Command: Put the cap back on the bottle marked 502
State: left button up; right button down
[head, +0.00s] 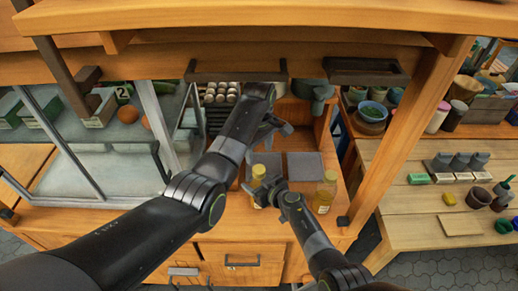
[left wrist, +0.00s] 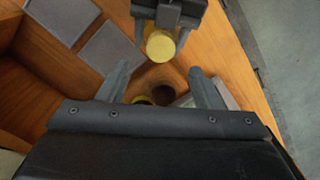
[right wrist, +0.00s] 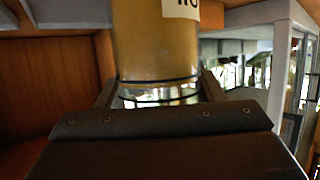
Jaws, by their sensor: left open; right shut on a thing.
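My right gripper (head: 268,190) is shut on a bottle (head: 259,174) of yellow content above the wooden counter. In the right wrist view the bottle (right wrist: 155,45) fills the space between the fingers, with a cut-off white label; I cannot read its number. In the left wrist view it shows a round yellow top (left wrist: 161,45), cap or contents, I cannot tell which. A second yellow bottle (head: 325,191) stands upright on the counter at right. My left gripper (head: 270,130) is open and empty, apart from the held bottle. A small yellow edge (left wrist: 143,100) shows between its fingers, mostly hidden.
Two grey square pads (head: 305,166) lie on the counter (head: 290,228). A wooden post (head: 405,130) and shelf edge (head: 300,15) frame the space. A glass-fronted case (head: 95,170) stands at left. A side table (head: 430,205) with pots and blocks is at right.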

aim_at(259, 169)
pick_arm(q)
jog(key=shift+f, duration=3.95)
jog(key=c, duration=1)
jog(key=m, duration=0.6)
jog(key=shift+m, duration=0.3)
jog(key=shift+c, duration=0.2)
jog(key=o, duration=1.1)
jog(key=shift+r, duration=0.15)
